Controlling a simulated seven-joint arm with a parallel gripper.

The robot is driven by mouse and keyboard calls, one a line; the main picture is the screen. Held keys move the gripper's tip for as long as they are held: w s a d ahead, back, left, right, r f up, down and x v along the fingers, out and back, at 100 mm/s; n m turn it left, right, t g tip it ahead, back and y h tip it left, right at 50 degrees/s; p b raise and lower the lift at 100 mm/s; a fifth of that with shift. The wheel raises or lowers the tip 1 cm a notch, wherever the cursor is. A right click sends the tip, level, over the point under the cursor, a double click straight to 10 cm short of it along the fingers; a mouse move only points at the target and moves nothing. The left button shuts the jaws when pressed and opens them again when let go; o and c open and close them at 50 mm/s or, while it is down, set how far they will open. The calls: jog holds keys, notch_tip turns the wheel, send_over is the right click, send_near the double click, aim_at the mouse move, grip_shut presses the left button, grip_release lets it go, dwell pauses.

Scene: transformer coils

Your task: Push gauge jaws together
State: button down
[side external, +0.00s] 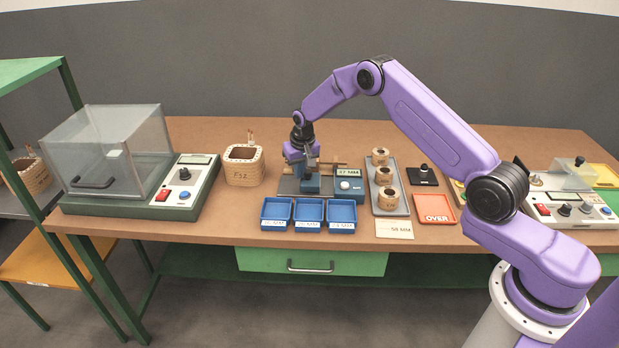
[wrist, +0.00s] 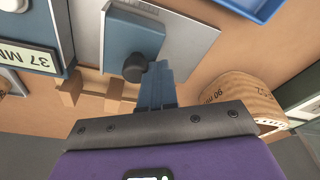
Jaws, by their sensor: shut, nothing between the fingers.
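The gauge has a grey plate (side external: 289,187) with blue jaws. Its readout (side external: 349,185) stands at its right end and shows 37 MM in the wrist view (wrist: 30,57). A blue sliding jaw (wrist: 128,38) with a dark round knob (wrist: 135,68) sits on the grey plate in the wrist view. My gripper (wrist: 160,68) is shut and empty, with its blue fingers right beside the knob; I cannot tell whether they touch. In the side view my gripper (side external: 309,163) is low over the gauge and partly hides its jaws.
Three blue bins (side external: 308,214) stand in front of the gauge. A large wound coil (side external: 244,173) stands to its left, also in the wrist view (wrist: 243,98). A grey tray (side external: 402,208) with three small coils stands to its right. A clear-lidded tester (side external: 110,150) is at far left.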

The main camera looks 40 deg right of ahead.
aim_at(309, 171)
jog(key=shift+s+d, duration=1.5)
jog(key=shift+d, duration=0.05)
jog(key=shift+w, duration=0.1)
jog(key=shift+w+a, duration=0.3)
jog(key=shift+a, duration=0.1)
jog(key=shift+r, duration=0.1)
jog(key=shift+w+v, duration=0.25)
jog(key=shift+v, duration=0.85)
jog(key=shift+w+v, duration=0.2)
jog(key=shift+v, duration=0.9)
jog(key=shift+w+v, duration=0.25)
jog(key=shift+v, duration=0.9)
jog(key=shift+r, duration=0.15)
